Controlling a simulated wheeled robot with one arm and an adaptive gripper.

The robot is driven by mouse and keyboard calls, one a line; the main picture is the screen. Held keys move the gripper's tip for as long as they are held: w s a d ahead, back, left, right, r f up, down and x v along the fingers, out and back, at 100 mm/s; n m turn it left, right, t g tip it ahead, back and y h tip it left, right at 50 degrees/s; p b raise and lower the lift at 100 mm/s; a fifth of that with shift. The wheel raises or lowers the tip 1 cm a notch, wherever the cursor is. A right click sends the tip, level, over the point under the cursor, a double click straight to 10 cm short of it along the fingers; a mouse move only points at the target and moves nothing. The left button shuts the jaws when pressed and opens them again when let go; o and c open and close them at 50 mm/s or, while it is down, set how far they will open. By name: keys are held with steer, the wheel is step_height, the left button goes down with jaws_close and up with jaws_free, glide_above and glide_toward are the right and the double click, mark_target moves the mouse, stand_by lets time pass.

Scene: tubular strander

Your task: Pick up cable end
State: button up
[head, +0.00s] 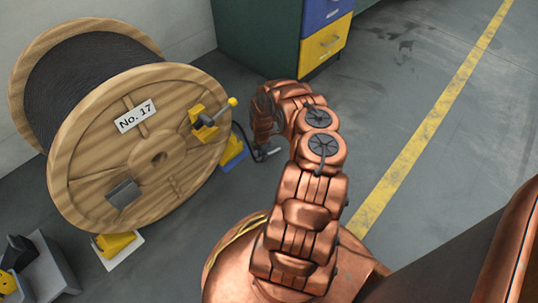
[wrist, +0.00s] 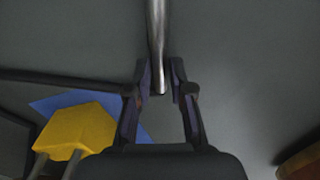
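A bright metal rod, which looks like the cable end (wrist: 157,40), runs down from the top of the wrist view to between the fingertips of my gripper (wrist: 161,80). The fingers stand on either side of it, with narrow gaps showing; I see no clear grip. A dark cable (wrist: 60,79) comes in from the left and passes behind the left finger; its join to the rod is hidden. In the head view, the black cable (head: 247,146) hangs from the drum's side to the floor, and my wrist mostly hides the gripper.
A large wooden cable drum (head: 95,178), marked No. 17, stands at left on yellow chocks (head: 116,242). A yellow block on a blue plate (wrist: 75,130) is close to my gripper's left. A green cabinet (head: 258,38) stands behind. Floor is clear right, past a yellow line (head: 430,120).

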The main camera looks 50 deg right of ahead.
jaws_close()
